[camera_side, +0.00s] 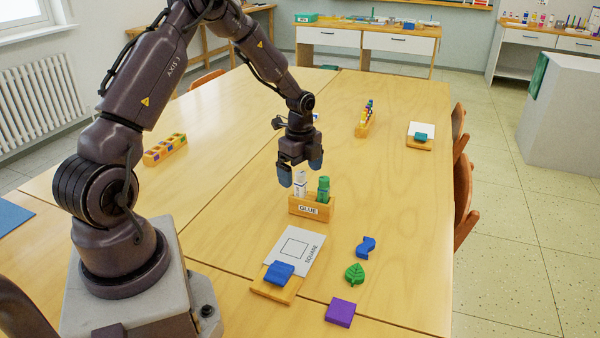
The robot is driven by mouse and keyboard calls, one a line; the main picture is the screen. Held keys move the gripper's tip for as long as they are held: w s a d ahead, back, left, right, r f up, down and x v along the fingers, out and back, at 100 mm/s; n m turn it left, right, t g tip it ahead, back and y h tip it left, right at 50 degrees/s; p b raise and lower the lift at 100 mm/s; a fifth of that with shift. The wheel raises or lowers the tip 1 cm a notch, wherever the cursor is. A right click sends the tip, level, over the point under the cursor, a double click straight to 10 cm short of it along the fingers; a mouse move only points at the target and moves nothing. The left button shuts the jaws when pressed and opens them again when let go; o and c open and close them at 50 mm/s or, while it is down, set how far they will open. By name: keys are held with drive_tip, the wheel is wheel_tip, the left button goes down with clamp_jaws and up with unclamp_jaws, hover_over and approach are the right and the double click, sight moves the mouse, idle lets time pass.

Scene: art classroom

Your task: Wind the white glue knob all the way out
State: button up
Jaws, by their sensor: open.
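The white glue stick (300,183) stands upright at the left in a wooden holder (325,209) labelled GLUE. A green glue stick (323,188) stands beside it on the right. My gripper (300,177) points down over the holder, with its blue-tipped fingers open and apart. The fingertips are at about the height of the top of the white stick. I cannot tell whether they touch it. The white knob itself is too small to make out clearly.
In front of the holder, a SQUARE card (297,247) leans on a wooden stand with a blue piece (279,272). A blue wavy piece (366,247), a green leaf (354,274) and a purple square (340,312) lie to the right.

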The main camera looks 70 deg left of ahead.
drive_tip(key=n, duration=1.1)
drive_tip(key=shift+n, duration=0.3)
drive_tip(key=c, duration=1.5)
drive_tip(key=shift+o, duration=0.2)
